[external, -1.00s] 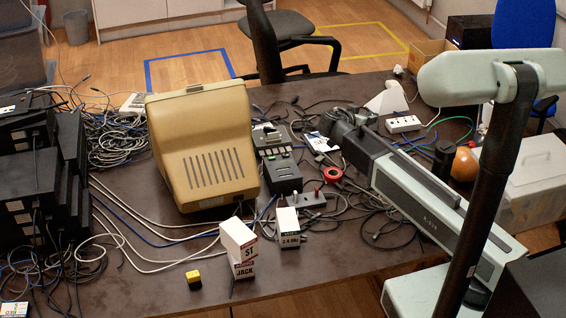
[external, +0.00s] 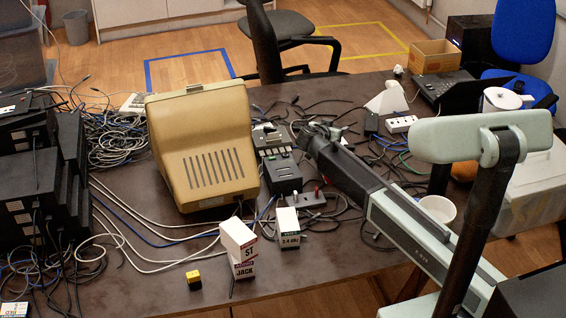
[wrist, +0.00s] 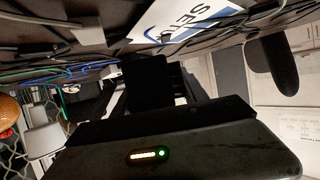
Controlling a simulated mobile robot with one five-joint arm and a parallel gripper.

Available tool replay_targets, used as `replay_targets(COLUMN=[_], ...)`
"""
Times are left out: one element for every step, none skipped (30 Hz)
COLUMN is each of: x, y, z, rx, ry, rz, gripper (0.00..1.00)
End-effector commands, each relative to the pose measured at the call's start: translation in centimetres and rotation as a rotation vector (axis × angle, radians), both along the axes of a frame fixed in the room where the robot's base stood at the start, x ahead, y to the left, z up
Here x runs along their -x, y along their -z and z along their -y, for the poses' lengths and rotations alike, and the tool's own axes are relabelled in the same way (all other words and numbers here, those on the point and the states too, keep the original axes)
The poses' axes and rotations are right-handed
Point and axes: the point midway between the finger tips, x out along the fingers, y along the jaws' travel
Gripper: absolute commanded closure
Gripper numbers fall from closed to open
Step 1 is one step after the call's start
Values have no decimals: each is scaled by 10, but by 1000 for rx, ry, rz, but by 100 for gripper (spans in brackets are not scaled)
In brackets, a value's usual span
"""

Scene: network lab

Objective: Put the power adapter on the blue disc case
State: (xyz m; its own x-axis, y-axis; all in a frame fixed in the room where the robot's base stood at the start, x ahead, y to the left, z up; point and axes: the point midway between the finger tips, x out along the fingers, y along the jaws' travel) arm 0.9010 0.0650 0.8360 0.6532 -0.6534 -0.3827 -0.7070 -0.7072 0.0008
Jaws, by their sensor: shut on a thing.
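My gripper (external: 306,138) is low over the cables, just right of the dark device beside the beige monitor. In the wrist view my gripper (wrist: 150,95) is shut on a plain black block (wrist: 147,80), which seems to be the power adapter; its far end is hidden. A flat white-and-blue thing with large letters (wrist: 185,18) lies just beyond the block in that view. It may be the blue disc case, but I cannot tell for sure. In the external view my arm hides that spot, and the held block cannot be made out.
The beige monitor (external: 203,145) stands left of my gripper. A dark keypad device (external: 283,176) and a power strip (external: 305,201) are close by. White boxes (external: 239,245) stand near the front edge. A white cup (external: 437,210) is right of my arm. Loose cables cover much of the table.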

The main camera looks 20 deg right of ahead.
Motion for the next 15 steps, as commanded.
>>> replay_targets(x=[-21, -29, -39, -45, -50, -55, -57, -59, -61, -61, -61, -60, -60, -60, -60], y=[3, 4, 4, 5, 5, 6, 6, 6, 6, 6, 6, 6, 7, 10, 15], z=[-3, -4, -4, -5, -5, -5, -5, -5, -5, -5, -5, -4, -4, -4, -4], rx=[0, 0, 0, 0, 0, 0, 0, 0, 0, 0, 0, 0, 0, 0, 0], ry=[0, 0, -1, -1, -1, -1, -1, -1, 0, -1, -1, -1, -1, -1, -1], rz=[0, 0, 0, 0, 0, 0, 0, 0, 0, 0, 0, 0, 0, 0, 0], gripper=[97, 97, 97, 97, 97, 97, 97, 97, 97, 97, 97, 97, 97, 97, 97])
